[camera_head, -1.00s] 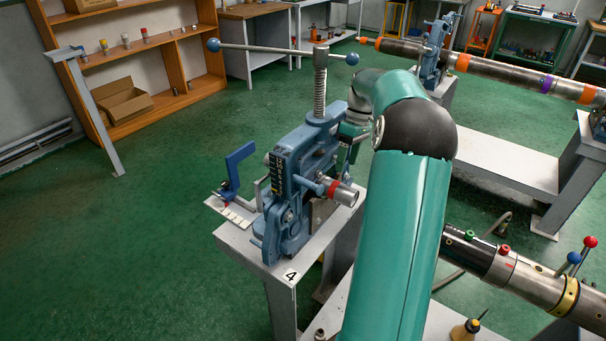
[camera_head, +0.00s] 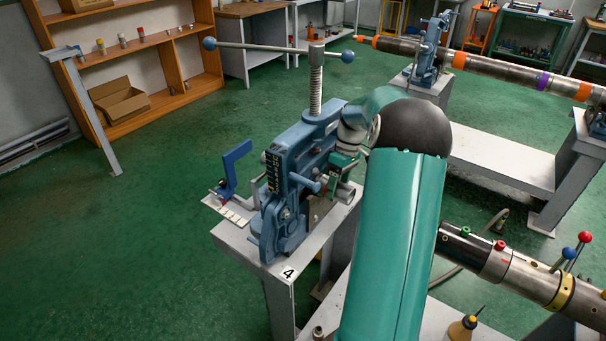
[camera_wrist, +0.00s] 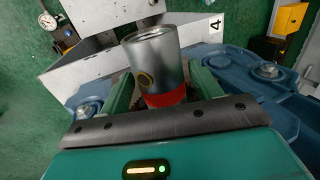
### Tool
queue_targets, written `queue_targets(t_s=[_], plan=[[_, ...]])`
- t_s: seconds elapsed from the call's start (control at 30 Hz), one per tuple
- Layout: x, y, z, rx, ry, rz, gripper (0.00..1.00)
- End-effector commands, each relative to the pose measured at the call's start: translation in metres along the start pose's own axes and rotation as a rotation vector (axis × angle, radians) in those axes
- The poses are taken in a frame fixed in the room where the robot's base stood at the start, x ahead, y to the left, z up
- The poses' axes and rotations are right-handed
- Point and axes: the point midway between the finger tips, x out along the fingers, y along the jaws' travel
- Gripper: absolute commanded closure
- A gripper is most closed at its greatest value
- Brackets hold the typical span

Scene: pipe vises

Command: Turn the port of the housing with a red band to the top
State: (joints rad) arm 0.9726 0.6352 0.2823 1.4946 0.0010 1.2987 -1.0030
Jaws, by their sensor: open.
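The housing with a red band (camera_wrist: 158,60) is a short silver cylinder with an open end, standing out from the blue vise (camera_head: 292,180). In the wrist view its red band (camera_wrist: 166,97) lies close to my gripper's palm. My gripper (camera_wrist: 162,88) is open, with one green finger on each side of the housing. I cannot tell whether either finger touches it. In the head view my gripper (camera_head: 341,172) covers most of the housing; its grey end (camera_head: 346,194) shows.
The vise's long handle (camera_head: 275,47) and screw rise above my gripper. A blue bracket (camera_head: 233,168) with a dial gauge stands left of the vise on the bench marked 4 (camera_head: 250,247). A pipe with coloured levers (camera_head: 520,275) lies at the right.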

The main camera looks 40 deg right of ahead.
Motion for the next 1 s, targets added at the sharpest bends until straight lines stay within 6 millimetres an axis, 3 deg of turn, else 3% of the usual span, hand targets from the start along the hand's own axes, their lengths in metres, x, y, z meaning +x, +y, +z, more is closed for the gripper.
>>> queue_targets(t_s=[0.2, 0.4, 1.0], plan=[[0.0003, 0.0, -0.0001, 0.0, 0.0, 0.0, 0.36], [0.0001, 0.0, -0.0001, 0.0, 0.0, 0.0, 0.73], [-0.0003, -0.0062, -0.0006, -0.002, 0.0, 0.276, 0.73]])
